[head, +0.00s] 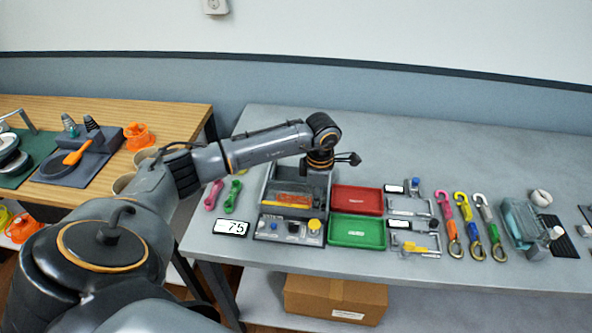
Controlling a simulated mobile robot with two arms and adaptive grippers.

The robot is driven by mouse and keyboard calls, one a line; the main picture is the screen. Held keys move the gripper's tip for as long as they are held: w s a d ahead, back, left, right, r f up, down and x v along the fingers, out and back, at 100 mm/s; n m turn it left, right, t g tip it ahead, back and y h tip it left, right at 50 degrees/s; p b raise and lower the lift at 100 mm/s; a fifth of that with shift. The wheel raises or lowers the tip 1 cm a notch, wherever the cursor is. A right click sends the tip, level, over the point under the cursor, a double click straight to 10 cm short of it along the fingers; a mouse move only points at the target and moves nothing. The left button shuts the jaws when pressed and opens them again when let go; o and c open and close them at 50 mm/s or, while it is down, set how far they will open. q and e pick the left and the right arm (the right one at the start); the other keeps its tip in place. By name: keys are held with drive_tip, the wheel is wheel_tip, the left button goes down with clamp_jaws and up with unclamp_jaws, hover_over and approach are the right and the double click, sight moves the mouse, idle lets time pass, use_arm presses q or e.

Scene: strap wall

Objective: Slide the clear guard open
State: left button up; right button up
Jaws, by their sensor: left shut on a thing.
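The clear guard (283,188) is a see-through box on a grey device with a control panel (289,231) at its front. An orange thing (292,200) shows through the guard, inside the device. My left gripper (317,174) reaches down from above at the guard's back right and is shut at its edge. Its fingertips are small and partly hidden, so the exact grip is hard to see. My right gripper is not in view.
A red tray (357,199) and a green tray (356,232) lie right of the device. Several colored hook straps lie farther right. A cardboard box (335,299) sits below.

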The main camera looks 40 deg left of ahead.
use_arm(q)
drive_tip(key=shift+s+d+f, duration=0.1)
drive_tip(key=shift+s+f, duration=0.2)
drive_tip(key=shift+f, duration=0.15)
drive_tip(key=shift+w+a+f+b, duration=0.1)
drive_tip(key=shift+w+a+b, duration=0.3)
drive_tip(key=shift+w+b, duration=0.25)
drive_tip(key=shift+w+a+b, duration=0.6)
drive_tip(key=shift+w+b, duration=0.3)
drive_tip(key=shift+w, duration=0.1)
drive_tip(key=shift+w+a+b, duration=0.65)
drive_tip(key=shift+w+b, duration=0.3)
drive_tip(key=shift+w, duration=0.1)
drive_tip(key=shift+w+a+b, duration=0.6)
drive_tip(key=shift+w+b, duration=0.3)
drive_tip(key=shift+w, duration=0.1)
drive_tip(key=shift+w+a+b, duration=0.3)
drive_tip(key=shift+w+b, duration=0.05)
drive_tip(key=shift+w, duration=0.1)
drive_tip(key=shift+r, duration=0.2)
drive_tip(key=o, duration=0.5)
drive_tip(key=shift+w, duration=0.1)
drive_tip(key=shift+o, duration=0.2)
drive_tip(key=shift+w+a+f, duration=0.1)
drive_tip(key=shift+w+f, duration=0.05)
